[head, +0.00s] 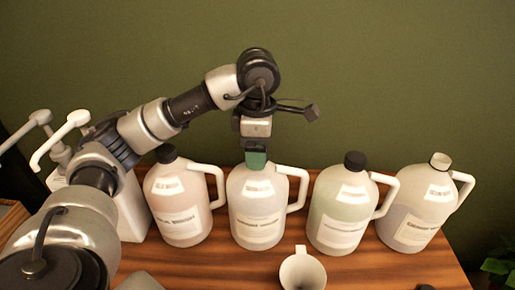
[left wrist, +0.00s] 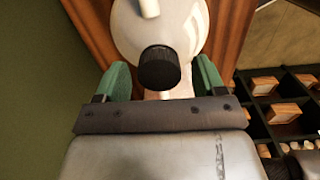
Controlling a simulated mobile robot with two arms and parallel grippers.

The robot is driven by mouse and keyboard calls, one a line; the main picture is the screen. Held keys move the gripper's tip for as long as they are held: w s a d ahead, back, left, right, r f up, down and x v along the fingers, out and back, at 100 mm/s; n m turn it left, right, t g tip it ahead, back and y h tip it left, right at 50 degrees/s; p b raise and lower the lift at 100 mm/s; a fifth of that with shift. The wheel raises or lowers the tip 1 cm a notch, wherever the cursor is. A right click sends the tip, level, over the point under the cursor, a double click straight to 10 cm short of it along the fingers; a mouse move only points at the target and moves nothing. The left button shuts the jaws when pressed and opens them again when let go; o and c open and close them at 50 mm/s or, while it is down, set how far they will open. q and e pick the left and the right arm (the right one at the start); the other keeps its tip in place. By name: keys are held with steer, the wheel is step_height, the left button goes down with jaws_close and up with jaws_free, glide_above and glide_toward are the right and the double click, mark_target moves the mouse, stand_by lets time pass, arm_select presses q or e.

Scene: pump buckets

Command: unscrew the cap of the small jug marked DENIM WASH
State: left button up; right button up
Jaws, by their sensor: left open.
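Several translucent jugs with side handles stand in a row on the wooden table; their label print is too small to read, so I cannot tell which says DENIM WASH. My left gripper (head: 256,160) hangs pointing down over the second jug from the left (head: 257,205), and its green finger hides that jug's cap in the head view. In the left wrist view my open left gripper (left wrist: 161,80) has a green finger on each side of a black ribbed cap (left wrist: 159,68), with a gap at both sides. My right gripper is not in view.
A jug with a black cap stands on each side: the left one (head: 178,205) and the right one (head: 341,210). The far right jug (head: 415,208) has an open white neck. A white cup (head: 302,272) stands in front. White pump bottles (head: 125,215) stand at left.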

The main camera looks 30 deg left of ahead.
arm_select(q)
steer(key=shift+f+m, duration=0.15)
steer(key=shift+m, duration=0.55)
steer(key=m+b, duration=0.1)
steer(key=m, duration=0.5)
steer(key=m+b, duration=0.1)
steer(key=m, duration=0.3)
steer(key=shift+m, duration=1.4)
steer(key=c, duration=1)
